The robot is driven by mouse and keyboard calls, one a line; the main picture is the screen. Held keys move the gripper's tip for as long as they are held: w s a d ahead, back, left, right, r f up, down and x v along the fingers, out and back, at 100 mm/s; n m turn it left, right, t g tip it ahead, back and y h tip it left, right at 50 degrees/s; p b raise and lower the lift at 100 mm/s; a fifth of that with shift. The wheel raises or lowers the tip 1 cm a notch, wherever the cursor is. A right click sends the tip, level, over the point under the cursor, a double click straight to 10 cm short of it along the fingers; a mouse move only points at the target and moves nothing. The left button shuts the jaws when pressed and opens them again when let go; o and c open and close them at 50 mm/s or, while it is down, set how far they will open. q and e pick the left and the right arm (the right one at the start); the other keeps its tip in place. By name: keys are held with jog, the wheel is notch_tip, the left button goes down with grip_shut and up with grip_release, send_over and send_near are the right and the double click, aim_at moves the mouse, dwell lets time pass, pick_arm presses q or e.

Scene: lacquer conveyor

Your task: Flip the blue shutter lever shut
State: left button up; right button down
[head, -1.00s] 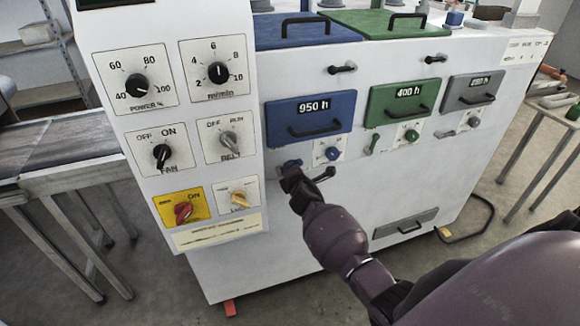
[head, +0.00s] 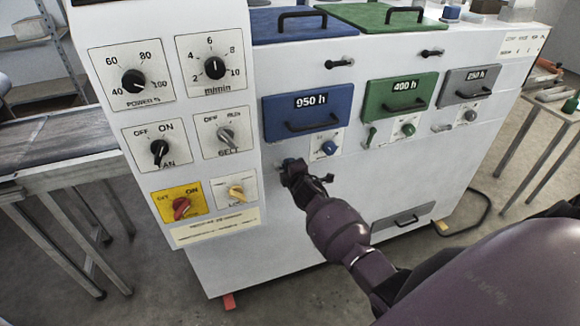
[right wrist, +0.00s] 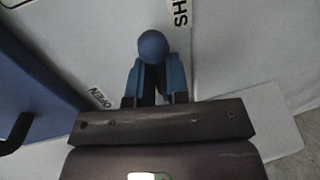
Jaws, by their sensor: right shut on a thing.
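The blue shutter lever's round knob (right wrist: 153,47) shows in the right wrist view, just beyond my fingertips. In the head view the lever is mostly hidden behind my right gripper (head: 290,166), which is at the white panel below the blue 950 h cover (head: 308,112). In the right wrist view my right gripper (right wrist: 155,82) is shut on the lever, one finger on each side. An OPEN label (right wrist: 98,98) lies left of the fingers, and a partly cut-off label starting "SH" (right wrist: 180,14) is at upper right. My left gripper is not in view.
A blue dial (head: 329,148) sits right of my gripper. Green (head: 398,97) and grey (head: 469,88) covers with their own controls are farther right. A control panel with several knobs (head: 205,222) projects at left. The white machine front below is mostly clear.

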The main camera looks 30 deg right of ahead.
jog(key=shift+d+r, duration=0.15)
jog(key=shift+d, duration=0.05)
jog(key=c, duration=1.1)
grip_release()
jog(key=shift+a, duration=0.1)
jog(key=p+v, duration=0.1)
jog(key=v, duration=0.9)
jog(key=shift+s, duration=0.4)
jog(key=shift+a, duration=0.1)
